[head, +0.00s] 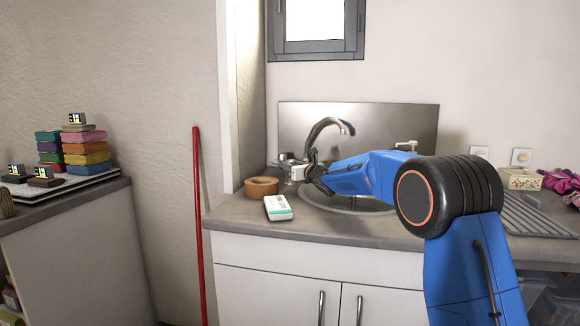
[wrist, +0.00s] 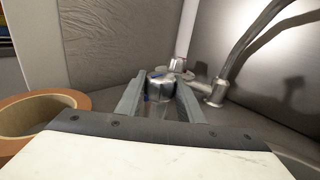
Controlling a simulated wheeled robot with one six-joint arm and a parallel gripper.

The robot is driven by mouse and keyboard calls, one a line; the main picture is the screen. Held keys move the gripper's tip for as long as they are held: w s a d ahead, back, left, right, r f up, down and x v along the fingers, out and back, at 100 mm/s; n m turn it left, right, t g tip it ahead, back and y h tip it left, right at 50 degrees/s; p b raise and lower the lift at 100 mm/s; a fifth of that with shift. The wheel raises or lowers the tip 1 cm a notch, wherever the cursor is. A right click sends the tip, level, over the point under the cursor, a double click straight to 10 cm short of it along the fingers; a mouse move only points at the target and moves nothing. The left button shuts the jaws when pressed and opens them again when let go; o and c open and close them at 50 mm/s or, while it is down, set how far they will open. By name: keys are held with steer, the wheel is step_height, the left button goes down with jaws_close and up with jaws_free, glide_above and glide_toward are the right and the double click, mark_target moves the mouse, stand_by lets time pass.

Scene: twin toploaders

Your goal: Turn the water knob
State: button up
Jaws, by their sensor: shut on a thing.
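The water knob (wrist: 161,84) is a short silver cylinder with small blue and red marks, seen in the wrist view between the two grey fingers. My gripper (wrist: 163,97) is shut on it, one finger on each side. In the head view my gripper (head: 309,176) is at the left side of the tap and hides most of the knob. The curved silver spout (head: 326,124) rises behind it over the round sink (head: 345,205). The tap's metal base (wrist: 213,92) shows to the right of the fingers in the wrist view.
A brown tape roll (head: 262,187) and a white box with a teal edge (head: 278,208) lie on the counter left of the sink. A metal splashback (head: 380,122) stands behind. A red pole (head: 198,230) leans at the wall on the left.

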steer(key=o, duration=1.1)
steer(key=v, duration=1.7)
steer(key=shift+s+d, duration=0.1)
steer(key=shift+s, duration=0.1)
